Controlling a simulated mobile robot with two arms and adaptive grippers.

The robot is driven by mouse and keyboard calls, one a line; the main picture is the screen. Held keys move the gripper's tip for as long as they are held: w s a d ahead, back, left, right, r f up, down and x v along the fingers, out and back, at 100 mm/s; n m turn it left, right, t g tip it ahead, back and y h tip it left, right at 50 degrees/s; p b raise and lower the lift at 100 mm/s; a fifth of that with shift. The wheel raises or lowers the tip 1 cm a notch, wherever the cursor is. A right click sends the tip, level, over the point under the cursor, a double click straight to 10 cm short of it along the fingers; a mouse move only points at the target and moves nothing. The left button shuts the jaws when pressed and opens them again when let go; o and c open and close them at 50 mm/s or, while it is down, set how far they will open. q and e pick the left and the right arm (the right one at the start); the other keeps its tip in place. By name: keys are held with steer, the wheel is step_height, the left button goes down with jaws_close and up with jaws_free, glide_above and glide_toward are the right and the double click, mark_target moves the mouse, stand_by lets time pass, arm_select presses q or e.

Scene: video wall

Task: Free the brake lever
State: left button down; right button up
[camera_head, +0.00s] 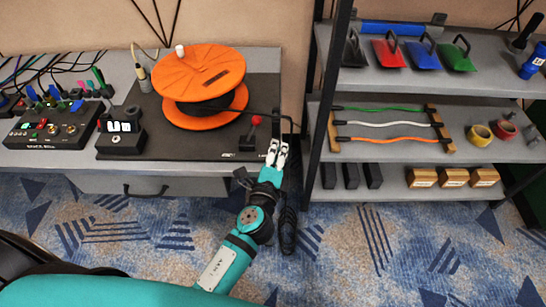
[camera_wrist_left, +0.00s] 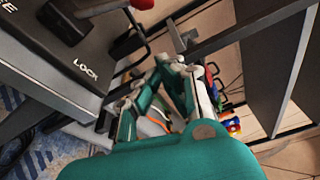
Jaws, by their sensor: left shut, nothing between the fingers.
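The brake lever, with a red knob (camera_head: 256,120) and a dark stem, stands on the dark base right of the orange cable reel (camera_head: 205,75). The red knob also shows at the top edge of the left wrist view (camera_wrist_left: 143,4), above a plate marked LOCK (camera_wrist_left: 86,70). My left gripper (camera_head: 276,146) is shut and empty, just right of and in front of the lever at the desk's right end. Its fingers come together in the left wrist view (camera_wrist_left: 170,62), apart from the knob. My right gripper is not in view.
A dark shelf post (camera_head: 322,110) stands close right of my left gripper. The shelf holds trowel-like tools (camera_head: 425,55), coloured cables (camera_head: 385,123) and wooden blocks (camera_head: 455,178). A control box (camera_head: 50,130) sits at the desk's left. A dark elongated thing (camera_head: 288,230) shows beside my arm.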

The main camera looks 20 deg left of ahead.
mark_target(257, 123)
arm_select(q)
steer(key=w+a, duration=0.1)
steer(key=w+a+p, duration=0.1)
steer(key=w, duration=0.1)
steer(key=w+a+p, duration=0.1)
steer(key=a, duration=0.1)
steer(key=shift+w+r, duration=0.15)
steer(key=shift+r, duration=0.15)
steer(key=shift+a, duration=0.1)
steer(key=shift+a+r+n+b, duration=0.15)
steer(key=shift+n+b, duration=0.15)
steer(key=shift+a+r+n+b, duration=0.15)
steer(key=shift+a+n+b, duration=0.1)
steer(key=shift+n+b, duration=0.05)
steer(key=a+n+b, duration=0.1)
steer(key=s+a+r+n+t+b, duration=0.1)
steer(key=n, duration=0.1)
steer(key=shift+a, duration=0.15)
steer(key=a+n+b, duration=0.1)
steer(key=a+n, duration=0.1)
steer(key=n, duration=0.1)
steer(key=s+a+n+b, duration=0.1)
steer(key=shift+a+r+t+b, duration=0.2)
steer(key=shift+r+t+b, duration=0.1)
steer(key=shift+t+b, duration=0.1)
